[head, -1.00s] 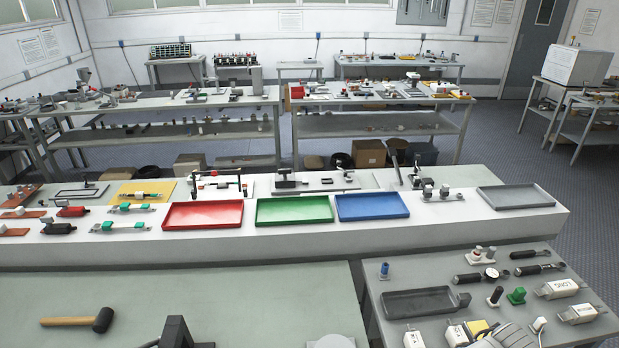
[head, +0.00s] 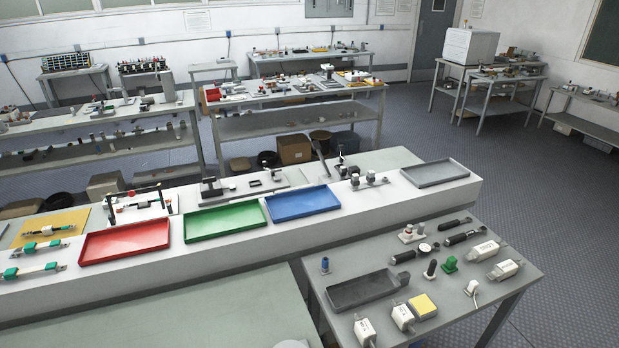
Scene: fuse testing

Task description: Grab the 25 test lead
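No label reading 25 is legible, so I cannot tell which thing is the 25 test lead. On the right-hand grey table (head: 330,319) lie two black-handled tools (head: 404,256) (head: 466,235). A black upright piece (head: 431,268), a green piece (head: 450,264) and a small blue piece (head: 325,264) stand there. A small white piece with a thin tail (head: 472,289) lies near the right edge. Neither of my grippers is in view.
A dark grey tray (head: 368,289), white blocks (head: 364,329) and a yellow-topped block (head: 423,306) share that table. Behind it, a white raised bench holds red (head: 125,241), green (head: 225,221), blue (head: 297,203) and grey (head: 436,174) trays. Floor is open on the right.

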